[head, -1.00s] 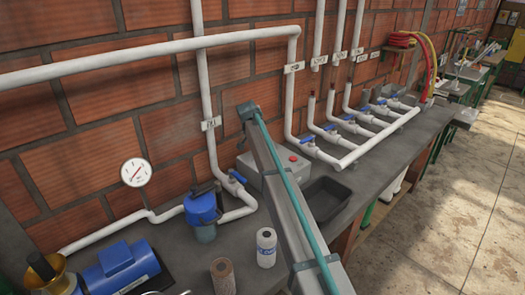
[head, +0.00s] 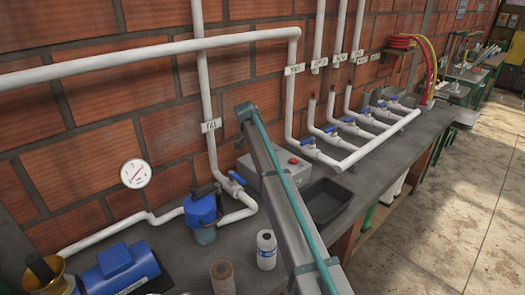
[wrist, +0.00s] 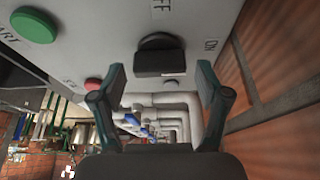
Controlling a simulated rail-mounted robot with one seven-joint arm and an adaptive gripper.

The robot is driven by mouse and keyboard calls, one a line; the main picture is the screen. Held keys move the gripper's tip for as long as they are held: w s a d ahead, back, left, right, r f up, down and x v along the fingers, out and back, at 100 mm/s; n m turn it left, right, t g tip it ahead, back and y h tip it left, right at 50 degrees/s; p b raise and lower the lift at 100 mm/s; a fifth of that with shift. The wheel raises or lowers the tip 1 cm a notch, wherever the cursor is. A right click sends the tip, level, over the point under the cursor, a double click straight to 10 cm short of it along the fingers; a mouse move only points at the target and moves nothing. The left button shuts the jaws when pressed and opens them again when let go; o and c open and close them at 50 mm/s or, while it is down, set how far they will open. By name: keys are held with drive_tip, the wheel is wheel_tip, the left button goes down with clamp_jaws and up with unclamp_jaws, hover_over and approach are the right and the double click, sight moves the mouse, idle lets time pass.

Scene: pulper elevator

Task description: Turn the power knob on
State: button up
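The power knob (wrist: 160,55) is a black knob with a raised grip bar on a light grey panel (wrist: 105,25) in the wrist view. The "OFF" label is above it and "ON" is to its right. The bar lies roughly level across the picture. My gripper (wrist: 161,80) is open, with one finger left and one right of the knob; gaps show on both sides and I see no contact. In the head view the gripper is out of sight and my arm crosses the middle.
A green start button (wrist: 34,25) and a red button (wrist: 93,84) sit on the same panel. In the head view, a grey box with a red button (head: 293,161) stands on the bench behind my arm, near white pipes (head: 345,165), a blue pump (head: 202,208) and a dark tray (head: 325,205).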

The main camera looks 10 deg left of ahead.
idle(0.3)
drive_tip(key=v, duration=1.2)
